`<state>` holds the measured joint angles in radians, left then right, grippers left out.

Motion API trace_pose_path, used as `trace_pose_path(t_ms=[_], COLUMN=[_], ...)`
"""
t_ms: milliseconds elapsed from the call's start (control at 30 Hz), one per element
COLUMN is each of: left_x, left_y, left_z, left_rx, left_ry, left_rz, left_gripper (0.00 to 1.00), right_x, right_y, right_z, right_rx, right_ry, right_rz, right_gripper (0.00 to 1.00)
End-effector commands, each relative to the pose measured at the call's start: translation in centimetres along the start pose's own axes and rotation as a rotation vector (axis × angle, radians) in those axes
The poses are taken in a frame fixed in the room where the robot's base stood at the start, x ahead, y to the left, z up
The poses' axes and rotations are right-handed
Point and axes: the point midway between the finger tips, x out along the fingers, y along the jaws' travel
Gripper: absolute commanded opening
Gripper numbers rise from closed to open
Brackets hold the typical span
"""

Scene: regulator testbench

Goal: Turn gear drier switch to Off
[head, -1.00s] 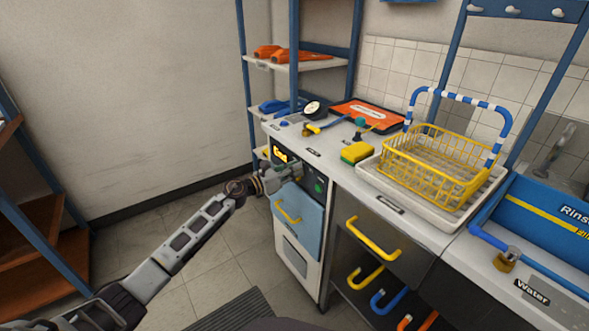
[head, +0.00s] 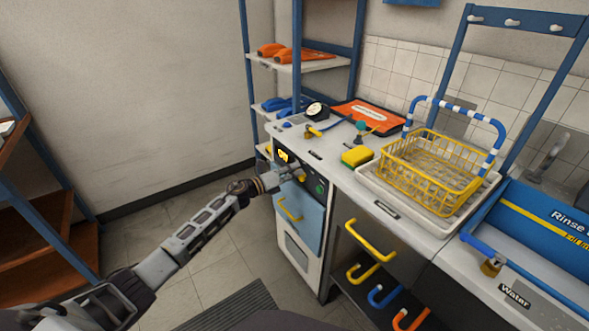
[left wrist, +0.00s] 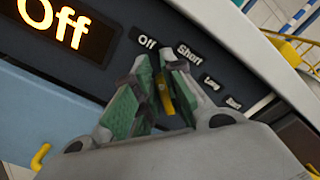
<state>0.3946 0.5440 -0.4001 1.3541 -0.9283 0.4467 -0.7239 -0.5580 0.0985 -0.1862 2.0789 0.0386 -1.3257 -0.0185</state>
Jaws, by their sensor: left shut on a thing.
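The gear drier's dark control panel (head: 304,178) is on the front of the cabinet at the end of the counter. Its orange display (head: 283,155) reads "Off" in the left wrist view (left wrist: 62,22). A yellow switch knob (left wrist: 165,96) sits below printed labels, among them "Off" (left wrist: 147,41) and "Short" (left wrist: 189,52). My left gripper (left wrist: 163,64) is shut on the knob, with its green-padded fingers on either side of it. The fingers hide much of the knob. In the head view my left gripper (head: 285,175) is against the panel. My right gripper is not in view.
A yellow sponge (head: 356,156), a gauge (head: 317,110) and a yellow wire basket (head: 432,172) are on the counter. Open floor lies left of the cabinet.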

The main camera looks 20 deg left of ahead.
Motion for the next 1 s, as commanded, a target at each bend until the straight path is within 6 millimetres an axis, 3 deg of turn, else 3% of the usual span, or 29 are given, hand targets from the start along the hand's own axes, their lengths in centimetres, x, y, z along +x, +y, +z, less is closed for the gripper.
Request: trace_pose_path(t_ms=[500,533,700,1000], left_x=[-0.03,-0.03,-0.02,-0.03], left_y=[0.13,0.13,0.12,0.09], left_z=[0.06,0.06,0.05,0.01], left_rx=[-0.030,-0.030,-0.029,-0.028], left_ry=[-0.001,-0.001,-0.001,0.000], left_rz=[0.001,0.001,0.001,0.000], left_gripper=[0.00,0.14,0.33,0.33], right_x=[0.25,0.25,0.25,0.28], right_y=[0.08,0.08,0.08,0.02], right_z=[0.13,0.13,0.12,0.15], right_rx=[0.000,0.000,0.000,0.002], right_ry=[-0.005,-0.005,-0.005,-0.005], right_rz=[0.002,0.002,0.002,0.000], right_gripper=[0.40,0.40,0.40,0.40])
